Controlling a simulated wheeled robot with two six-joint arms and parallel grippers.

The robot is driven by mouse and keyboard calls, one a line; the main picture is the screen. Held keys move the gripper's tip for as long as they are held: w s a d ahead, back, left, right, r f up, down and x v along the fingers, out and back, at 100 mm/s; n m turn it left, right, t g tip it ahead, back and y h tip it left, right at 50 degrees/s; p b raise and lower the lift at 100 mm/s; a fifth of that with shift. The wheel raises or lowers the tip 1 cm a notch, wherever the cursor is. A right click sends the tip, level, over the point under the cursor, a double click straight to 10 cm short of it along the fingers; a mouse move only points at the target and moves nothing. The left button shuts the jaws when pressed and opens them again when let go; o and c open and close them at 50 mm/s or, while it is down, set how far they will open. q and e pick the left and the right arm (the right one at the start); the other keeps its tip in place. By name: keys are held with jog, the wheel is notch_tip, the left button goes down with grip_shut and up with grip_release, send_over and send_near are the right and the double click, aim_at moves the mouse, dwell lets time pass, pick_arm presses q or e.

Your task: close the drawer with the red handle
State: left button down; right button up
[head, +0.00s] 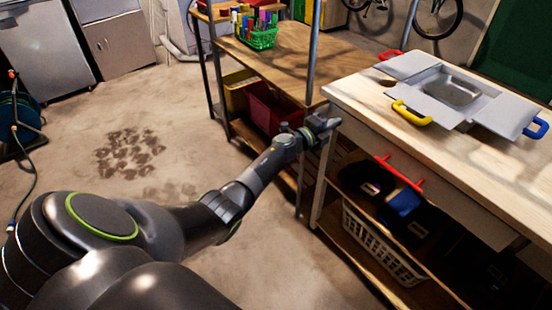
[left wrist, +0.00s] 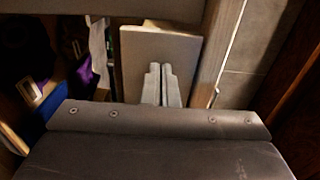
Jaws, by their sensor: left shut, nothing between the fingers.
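A red bar handle (head: 398,173) sits on the pale drawer front (head: 450,203) below the workbench top, in the head view. I cannot tell from this angle how far the drawer stands out. My left gripper (head: 328,123) is at the near left corner of the workbench, left of the red handle and apart from it. Its fingers are shut and empty. In the left wrist view the shut fingers (left wrist: 161,72) show in front of a pale grey panel; whether they touch it is unclear. My right gripper is not in view.
The workbench top (head: 362,98) carries a grey metal box (head: 452,90) with spread flaps and red, yellow and blue handles. Below are a white basket (head: 378,243) and dark items. A wooden shelf (head: 285,62) with a green basket (head: 262,38) stands behind. The floor at left is open.

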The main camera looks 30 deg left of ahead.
pick_arm(q)
jog(key=b+x, duration=0.1)
jog(key=x, duration=0.2)
jog(key=shift+f, duration=0.1)
jog(key=shift+r, duration=0.35)
